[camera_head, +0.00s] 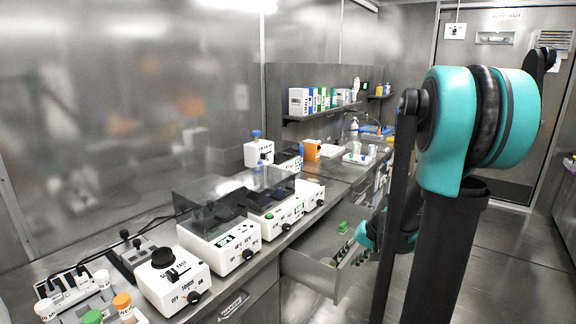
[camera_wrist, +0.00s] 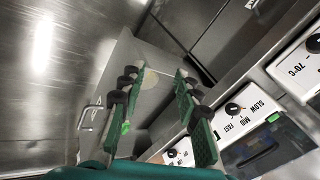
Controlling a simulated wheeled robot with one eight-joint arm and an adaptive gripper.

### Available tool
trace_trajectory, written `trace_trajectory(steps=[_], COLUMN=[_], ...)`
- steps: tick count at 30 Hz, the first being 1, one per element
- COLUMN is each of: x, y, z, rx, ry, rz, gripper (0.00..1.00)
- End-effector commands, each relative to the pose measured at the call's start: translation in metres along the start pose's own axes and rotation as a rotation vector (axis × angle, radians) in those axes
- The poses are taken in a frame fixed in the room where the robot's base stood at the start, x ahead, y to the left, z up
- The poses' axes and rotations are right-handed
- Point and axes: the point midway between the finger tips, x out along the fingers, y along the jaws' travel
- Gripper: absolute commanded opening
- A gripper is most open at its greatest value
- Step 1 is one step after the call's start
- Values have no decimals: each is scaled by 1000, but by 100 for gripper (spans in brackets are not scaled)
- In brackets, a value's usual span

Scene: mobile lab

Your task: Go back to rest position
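My gripper (camera_wrist: 157,82) shows in the wrist view with its two green padded fingers spread apart and nothing visibly held between them. A pale round spot lies beyond the fingertips; I cannot tell what it is. In the head view my arm's large teal joint and dark link fill the right side. A smaller teal part of my arm is low by the open drawer (camera_head: 312,274), mostly behind the dark link. The drawer's front and handle (camera_wrist: 86,117) show at left in the wrist view.
The counter at left bears several white devices (camera_head: 176,283) and capped bottles (camera_head: 124,306). A shelf (camera_head: 322,112) holds boxes. Open floor (camera_head: 510,255) lies at right, before a closed door (camera_head: 505,90).

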Motion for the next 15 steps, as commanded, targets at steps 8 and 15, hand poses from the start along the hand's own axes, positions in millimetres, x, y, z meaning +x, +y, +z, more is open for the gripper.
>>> trace_trajectory(steps=[8, 15], x=[-17, -24], y=[5, 25], z=[90, 146], rx=[-162, -290], ry=[38, 82], rz=[176, 295], gripper=[32, 32])
